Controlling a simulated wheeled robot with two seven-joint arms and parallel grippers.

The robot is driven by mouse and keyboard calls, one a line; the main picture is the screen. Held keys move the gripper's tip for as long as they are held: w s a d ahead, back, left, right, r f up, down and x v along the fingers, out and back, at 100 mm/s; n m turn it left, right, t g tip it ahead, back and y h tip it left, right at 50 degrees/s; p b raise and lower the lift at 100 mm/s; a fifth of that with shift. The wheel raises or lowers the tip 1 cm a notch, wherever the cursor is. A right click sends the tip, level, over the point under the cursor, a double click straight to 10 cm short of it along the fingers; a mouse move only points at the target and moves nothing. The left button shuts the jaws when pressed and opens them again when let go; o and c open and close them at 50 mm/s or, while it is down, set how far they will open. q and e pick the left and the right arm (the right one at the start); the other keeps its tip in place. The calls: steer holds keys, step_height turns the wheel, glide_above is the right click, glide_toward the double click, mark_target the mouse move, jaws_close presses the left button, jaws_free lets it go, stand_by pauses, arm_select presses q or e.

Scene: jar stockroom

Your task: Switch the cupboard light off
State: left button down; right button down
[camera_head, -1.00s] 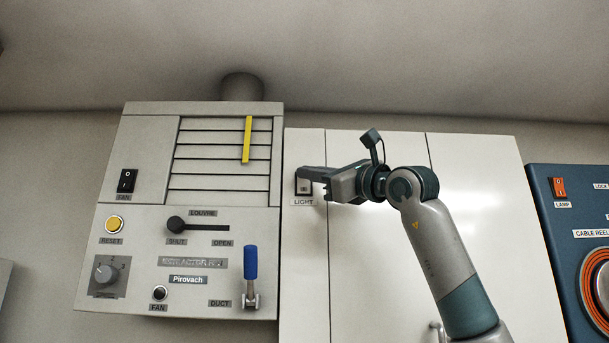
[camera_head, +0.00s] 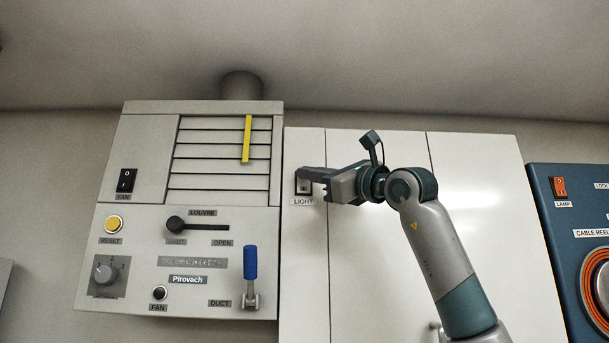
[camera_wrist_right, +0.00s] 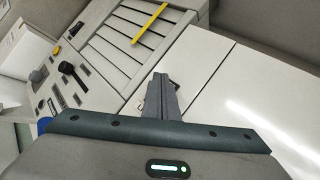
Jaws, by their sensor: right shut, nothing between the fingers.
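The cupboard (camera_head: 375,250) is white with tall door panels. Its light switch (camera_head: 303,188) sits on the left panel above a label reading LIGHT (camera_head: 302,202), and is partly covered by my right gripper. My right gripper (camera_head: 304,174) is shut and empty, its fingertips at the switch's upper part. I cannot tell whether they touch it, nor which way the rocker is tipped. In the right wrist view the shut fingers (camera_wrist_right: 161,84) reach toward the white panel and hide most of the switch. My left gripper is not in view.
Left of the cupboard is a grey extractor panel (camera_head: 145,215) with a fan switch (camera_head: 127,181), a yellow reset button (camera_head: 114,224), a louvre slider and a blue-handled duct lever (camera_head: 250,263). At right, a blue cable reel panel (camera_head: 560,240) carries an orange lamp switch (camera_head: 559,187).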

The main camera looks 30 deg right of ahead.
steer(key=shift+w+d, duration=0.1)
steer(key=shift+w, duration=0.05)
stand_by(0.3)
steer(key=shift+s+a+f+b, duration=0.1)
steer(key=shift+s+a+b, duration=0.35)
steer(key=shift+s, duration=0.3)
steer(key=shift+s+a+f+b, duration=0.1)
steer(key=shift+s+a+b, duration=0.35)
steer(key=shift+s, duration=0.25)
steer(key=shift+s+a+f+b, duration=0.15)
steer(key=shift+s+a+b, duration=0.3)
steer(key=shift+s, duration=0.3)
steer(key=shift+s+a+f+b, duration=0.1)
steer(key=shift+s+a+b, duration=0.35)
steer(key=shift+s, duration=0.25)
steer(key=shift+w, duration=0.1)
